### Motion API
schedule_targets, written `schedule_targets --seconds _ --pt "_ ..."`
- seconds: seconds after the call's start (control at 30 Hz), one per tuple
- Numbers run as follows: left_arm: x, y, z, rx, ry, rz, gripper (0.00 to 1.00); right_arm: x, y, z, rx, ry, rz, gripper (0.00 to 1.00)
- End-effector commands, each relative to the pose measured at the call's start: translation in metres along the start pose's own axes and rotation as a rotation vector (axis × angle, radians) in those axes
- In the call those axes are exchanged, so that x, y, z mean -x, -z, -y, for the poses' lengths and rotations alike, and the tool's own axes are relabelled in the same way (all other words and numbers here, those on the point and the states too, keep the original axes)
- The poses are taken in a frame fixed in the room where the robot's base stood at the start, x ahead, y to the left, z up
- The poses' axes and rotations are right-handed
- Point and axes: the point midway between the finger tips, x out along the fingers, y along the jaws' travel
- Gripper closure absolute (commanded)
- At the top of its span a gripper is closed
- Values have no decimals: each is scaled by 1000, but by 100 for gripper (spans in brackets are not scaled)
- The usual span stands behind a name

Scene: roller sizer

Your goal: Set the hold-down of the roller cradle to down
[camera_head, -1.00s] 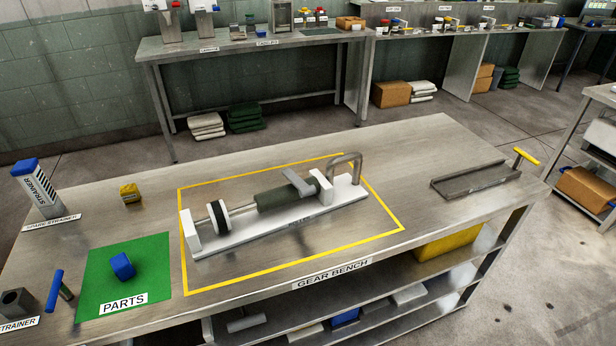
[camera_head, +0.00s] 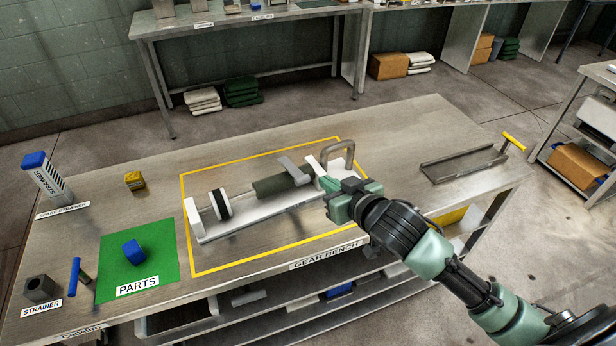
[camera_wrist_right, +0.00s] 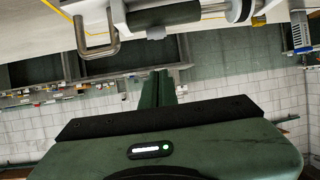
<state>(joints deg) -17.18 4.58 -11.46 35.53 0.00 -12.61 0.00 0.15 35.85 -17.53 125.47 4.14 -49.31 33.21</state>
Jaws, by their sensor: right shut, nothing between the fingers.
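The roller cradle (camera_head: 245,228) lies inside the yellow outline on the bench, with a white base and end blocks. It carries a dark green roller (camera_head: 270,186) and a black-and-white disc (camera_head: 220,205) on a shaft. A grey flat lever (camera_head: 294,170), which looks like the hold-down, slants over the roller's right end. My right gripper (camera_head: 328,190) is shut and empty, in front of the cradle's right end and hiding part of it. In the right wrist view its closed fingers (camera_wrist_right: 160,86) appear apart from the cradle. My left gripper is out of view.
A metal loop handle (camera_head: 338,157) stands at the cradle's right end. A grey tray (camera_head: 463,165) with a yellow handle lies farther right. A green parts mat (camera_head: 165,270) with a blue block (camera_head: 133,252) is at left. Bare bench lies behind the cradle.

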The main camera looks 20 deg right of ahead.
Motion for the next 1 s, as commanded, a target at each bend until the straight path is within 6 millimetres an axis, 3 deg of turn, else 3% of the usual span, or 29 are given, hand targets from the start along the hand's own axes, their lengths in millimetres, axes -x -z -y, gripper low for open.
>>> schedule_targets --seconds 0.53,0.7,1.0 --pt "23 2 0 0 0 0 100 -95 2 0 0 -2 2 100" --pt "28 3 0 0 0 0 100 -112 -19 0 0 -2 5 100" --pt "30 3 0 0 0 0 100 -122 -30 0 1 -1 3 100"
